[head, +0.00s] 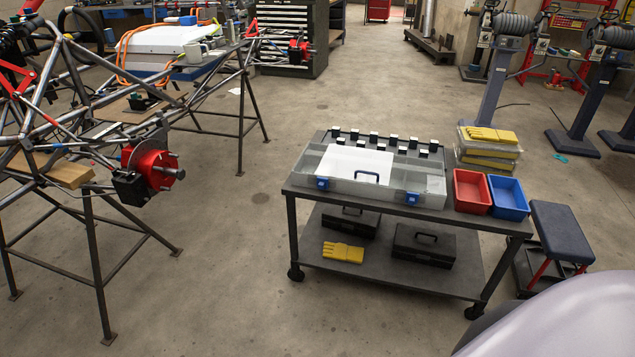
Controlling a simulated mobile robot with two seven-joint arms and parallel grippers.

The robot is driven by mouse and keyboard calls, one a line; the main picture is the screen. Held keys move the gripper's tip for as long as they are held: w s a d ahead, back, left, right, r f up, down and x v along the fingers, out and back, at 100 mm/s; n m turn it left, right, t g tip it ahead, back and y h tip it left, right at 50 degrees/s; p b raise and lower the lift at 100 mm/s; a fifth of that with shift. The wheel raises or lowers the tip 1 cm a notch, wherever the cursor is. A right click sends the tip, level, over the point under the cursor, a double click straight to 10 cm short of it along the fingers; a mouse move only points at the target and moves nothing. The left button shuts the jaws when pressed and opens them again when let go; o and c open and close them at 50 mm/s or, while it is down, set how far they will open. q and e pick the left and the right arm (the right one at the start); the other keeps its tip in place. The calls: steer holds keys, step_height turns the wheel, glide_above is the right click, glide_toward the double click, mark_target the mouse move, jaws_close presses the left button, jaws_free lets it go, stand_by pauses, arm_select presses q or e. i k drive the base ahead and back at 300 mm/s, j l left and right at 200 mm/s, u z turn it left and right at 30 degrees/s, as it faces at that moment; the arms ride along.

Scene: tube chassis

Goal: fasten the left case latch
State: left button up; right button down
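A shallow grey, partly see-through case (385,192) lies on the top of a dark trolley, with a white panel (357,162) over its left and middle part. I cannot tell whether a clear lid is down. Neither of my grippers is in view.
A red bin (472,191) and a blue bin (508,198) stand right of the case on the trolley (380,211). Black toolboxes (423,246) and yellow gloves (343,252) lie on its lower shelf. A stool (562,232) stands at right.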

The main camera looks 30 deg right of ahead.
mark_target(323, 184)
steer(key=i+l, duration=0.45)
steer(key=i+l+u, duration=0.1)
steer(key=i+l, duration=0.35)
steer(key=l, duration=0.2)
